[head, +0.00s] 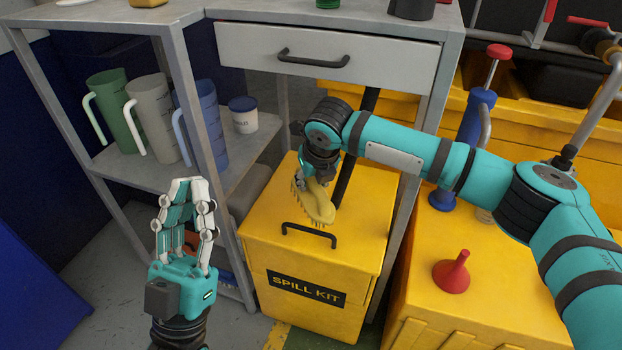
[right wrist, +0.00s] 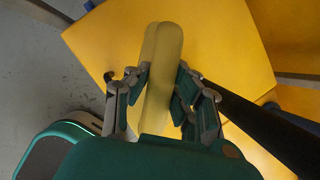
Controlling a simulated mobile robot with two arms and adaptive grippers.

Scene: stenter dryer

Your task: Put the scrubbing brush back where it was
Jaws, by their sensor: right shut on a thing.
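The scrubbing brush (head: 317,202) has a yellow-tan body with bristles along one side. My right gripper (head: 315,178) is shut on it, over the lid of the yellow spill kit box (head: 316,289). In the right wrist view the brush (right wrist: 163,70) stands between the two fingers of the right gripper (right wrist: 161,95). I cannot tell whether the brush touches the lid. My left gripper (head: 187,215) is empty, in front of the grey shelf, with its fingers pointing up and a gap between them.
A grey shelf unit (head: 135,150) with several jugs stands at the left, and a drawer (head: 325,57) is above the spill kit. The lid has a black handle (head: 308,233). A red funnel (head: 452,272) stands on the yellow surface at the right. A dark pole (head: 352,150) rises behind the brush.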

